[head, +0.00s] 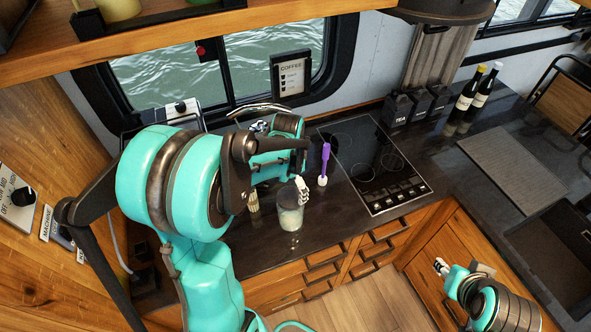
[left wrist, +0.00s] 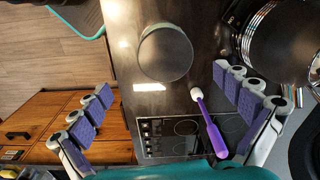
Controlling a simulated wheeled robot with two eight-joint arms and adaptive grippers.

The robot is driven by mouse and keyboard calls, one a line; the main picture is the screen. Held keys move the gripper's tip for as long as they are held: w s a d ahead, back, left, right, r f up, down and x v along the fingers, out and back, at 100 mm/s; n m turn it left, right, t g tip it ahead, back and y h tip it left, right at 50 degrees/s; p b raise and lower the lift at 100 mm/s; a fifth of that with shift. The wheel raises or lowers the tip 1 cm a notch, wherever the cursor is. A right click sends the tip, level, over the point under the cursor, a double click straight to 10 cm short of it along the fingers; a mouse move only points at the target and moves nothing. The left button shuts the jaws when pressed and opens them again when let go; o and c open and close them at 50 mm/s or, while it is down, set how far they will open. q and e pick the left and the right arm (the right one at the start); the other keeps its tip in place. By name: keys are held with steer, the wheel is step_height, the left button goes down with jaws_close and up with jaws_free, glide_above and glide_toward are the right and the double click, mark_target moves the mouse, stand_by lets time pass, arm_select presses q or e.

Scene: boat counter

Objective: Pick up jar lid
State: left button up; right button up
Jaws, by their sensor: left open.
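The jar lid (left wrist: 166,53) is a round grey disc in the left wrist view. In the head view, it tops a small clear jar (head: 290,220) with pale contents, standing on the dark counter. My left gripper (head: 278,195) is over the counter at the jar, one finger in front of the jar's top. In the left wrist view my left gripper (left wrist: 162,82) is open, its purple-padded fingers wide apart with nothing between them. The lid shows beyond the fingertips. My right gripper (head: 440,266) is low at the right, away from the jar; its jaws are too small to judge.
Dark canisters (head: 415,105) and bottles (head: 472,92) stand farther back. Counter in front is clear.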

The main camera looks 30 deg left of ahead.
mark_target(290, 197)
arm_select(q)
steer(key=shift+w+a+r+g+p, duration=0.15)
steer(key=shift+w+r+g+p, duration=0.15)
steer(key=shift+w+r+p, duration=0.3)
steer(key=f, duration=0.8)
steer(key=shift+s+a, duration=0.15)
steer(key=shift+a, duration=0.15)
steer(key=c, duration=1.1)
arm_select(e)
steer(key=r, duration=0.3)
steer(key=shift+w+d, duration=0.2)
steer(key=shift+w, duration=0.1)
